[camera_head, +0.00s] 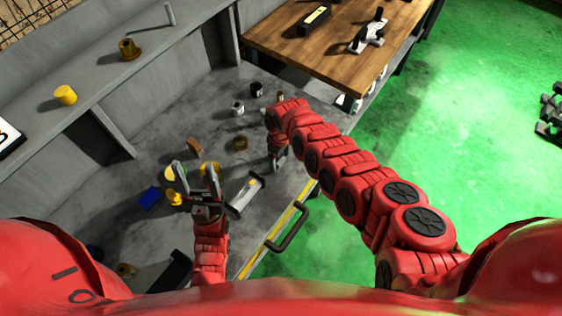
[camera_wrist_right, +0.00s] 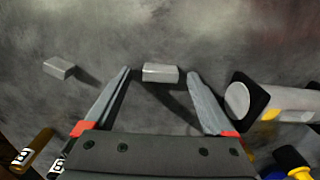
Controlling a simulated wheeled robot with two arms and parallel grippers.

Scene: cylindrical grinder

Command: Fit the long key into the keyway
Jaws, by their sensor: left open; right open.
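A small grey metal block (camera_wrist_right: 160,73) lies on the grey bench between the fingertips of my right gripper (camera_wrist_right: 158,80) in the right wrist view. The jaws are open, with a gap on each side. A second similar block (camera_wrist_right: 60,68) lies to its left. I cannot tell surely which is the long key. A pale shaft with black ends (camera_wrist_right: 285,101) lies to the right of the right finger; it also shows in the head view (camera_head: 247,191). I cannot make out its keyway. My left gripper (camera_head: 196,167) is open above the bench, left of the shaft.
A blue block (camera_head: 149,199) and yellow parts (camera_head: 174,197) lie near my left gripper. Brown and dark parts (camera_head: 194,147) stand further back. A raised shelf (camera_head: 100,75) borders the bench at left, a wooden table (camera_head: 335,45) at the back. A black handle (camera_head: 287,231) is at the front edge.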

